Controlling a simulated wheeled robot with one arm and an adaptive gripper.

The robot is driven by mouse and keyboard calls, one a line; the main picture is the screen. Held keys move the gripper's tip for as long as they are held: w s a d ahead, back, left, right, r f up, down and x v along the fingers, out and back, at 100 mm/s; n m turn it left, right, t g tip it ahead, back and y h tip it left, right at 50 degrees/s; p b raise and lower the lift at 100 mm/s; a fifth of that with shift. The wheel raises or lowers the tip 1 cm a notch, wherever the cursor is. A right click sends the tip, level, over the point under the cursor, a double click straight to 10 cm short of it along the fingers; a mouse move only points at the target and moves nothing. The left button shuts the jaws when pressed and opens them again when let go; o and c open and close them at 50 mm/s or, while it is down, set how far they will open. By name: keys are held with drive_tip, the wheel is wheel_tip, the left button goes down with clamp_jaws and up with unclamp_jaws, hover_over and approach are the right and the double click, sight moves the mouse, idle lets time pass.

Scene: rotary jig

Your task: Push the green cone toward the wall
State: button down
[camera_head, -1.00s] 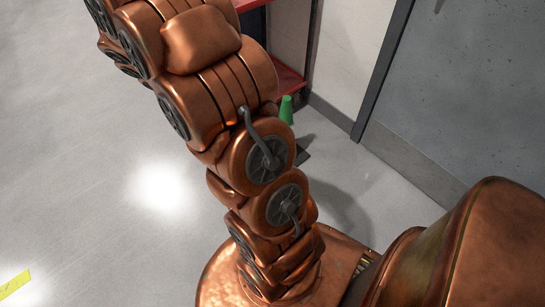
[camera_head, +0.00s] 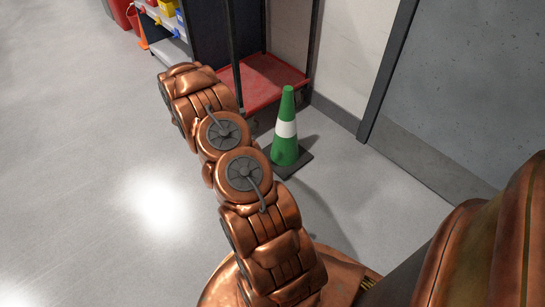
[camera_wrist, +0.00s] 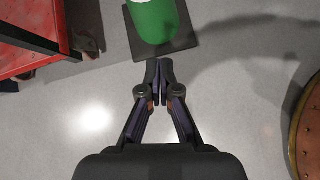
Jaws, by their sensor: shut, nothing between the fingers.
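The green cone (camera_head: 286,138) with a white band stands upright on its dark square base (camera_head: 291,163), near the wall (camera_head: 340,60). The cone's lower green part (camera_wrist: 155,20) and base (camera_wrist: 184,41) also show at the top of the wrist view. My gripper (camera_wrist: 159,66) is shut and empty, its fingertips pointing at the near edge of the base. They look very close to it; I cannot tell whether they touch. In the head view my gripper is hidden behind my arm.
A red-shelved cart (camera_head: 272,76) stands just left of the cone, its red shelf (camera_wrist: 22,52) also at upper left in the wrist view. A grey door (camera_head: 470,90) is at the right. Open floor (camera_head: 90,130) lies to the left.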

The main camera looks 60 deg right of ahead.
drive_tip(key=d+f+n+b, duration=0.2)
drive_tip(key=d+f+b, duration=0.1)
drive_tip(key=f, duration=1)
drive_tip(key=b, duration=0.5)
approach(277, 150)
drive_tip(key=d+f, duration=0.2)
drive_tip(key=f, duration=0.1)
drive_tip(key=s+f, duration=0.1)
drive_tip(key=f, duration=0.1)
drive_tip(key=shift+s+d+f, duration=0.1)
drive_tip(key=shift+d, duration=0.3)
drive_tip(key=shift+s+d+b, duration=0.15)
drive_tip(key=shift+d+b, duration=0.2)
drive_tip(key=shift+d, duration=0.3)
drive_tip(key=shift+d+r, duration=0.1)
drive_tip(key=shift+r, duration=0.15)
